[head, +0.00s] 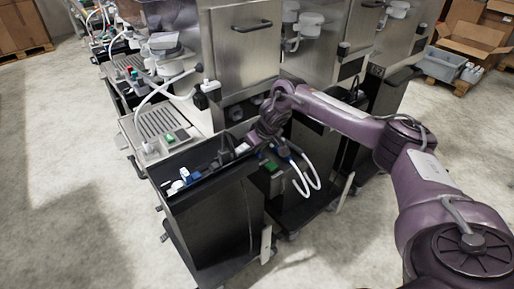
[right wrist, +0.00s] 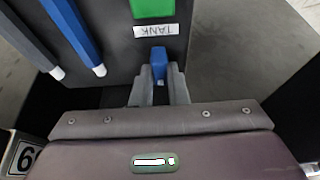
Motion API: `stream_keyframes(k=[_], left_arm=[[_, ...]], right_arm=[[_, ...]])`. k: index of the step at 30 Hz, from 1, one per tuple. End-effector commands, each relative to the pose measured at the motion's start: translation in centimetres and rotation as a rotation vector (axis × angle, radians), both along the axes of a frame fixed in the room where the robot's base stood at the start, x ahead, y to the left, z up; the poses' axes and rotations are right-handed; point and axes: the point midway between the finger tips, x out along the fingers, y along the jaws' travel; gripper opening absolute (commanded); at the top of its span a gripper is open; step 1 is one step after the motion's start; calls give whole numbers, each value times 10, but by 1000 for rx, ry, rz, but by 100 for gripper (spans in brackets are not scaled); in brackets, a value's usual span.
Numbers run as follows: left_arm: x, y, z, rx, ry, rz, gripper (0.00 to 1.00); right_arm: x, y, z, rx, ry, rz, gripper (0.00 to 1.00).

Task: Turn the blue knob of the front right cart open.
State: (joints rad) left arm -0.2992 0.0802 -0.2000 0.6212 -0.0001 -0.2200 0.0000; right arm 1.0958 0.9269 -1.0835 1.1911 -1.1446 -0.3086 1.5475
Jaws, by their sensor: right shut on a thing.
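The blue knob (right wrist: 159,62) is a small upright lever on the dark panel of the front right cart (head: 290,203). In the right wrist view it stands between the fingers of my right gripper (right wrist: 159,82), which is shut on it. An upside-down white TANK label (right wrist: 156,31) and a green block (right wrist: 152,8) are beyond the knob on that panel. In the head view my right gripper (head: 262,142) is at the cart's upper part and hides the knob; the green block (head: 270,167) shows just below. My left gripper is in neither view.
The front left cart (head: 215,215) stands close on the left. Open floor (head: 65,170) lies further left.

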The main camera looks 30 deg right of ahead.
Motion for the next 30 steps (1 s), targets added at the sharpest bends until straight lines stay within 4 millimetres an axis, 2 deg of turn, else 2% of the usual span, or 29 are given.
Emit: stream_keyframes(k=[1,2,6,17,30], left_arm=[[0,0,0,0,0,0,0],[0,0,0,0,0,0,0],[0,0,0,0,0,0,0],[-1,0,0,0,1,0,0],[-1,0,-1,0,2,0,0]], right_arm=[[0,0,0,-1,-1,2,0],[0,0,0,-1,-1,2,16],[0,0,0,0,-1,1,35],[-2,0,5,0,-2,0,35],[-26,-2,65,-1,-1,2,35]])
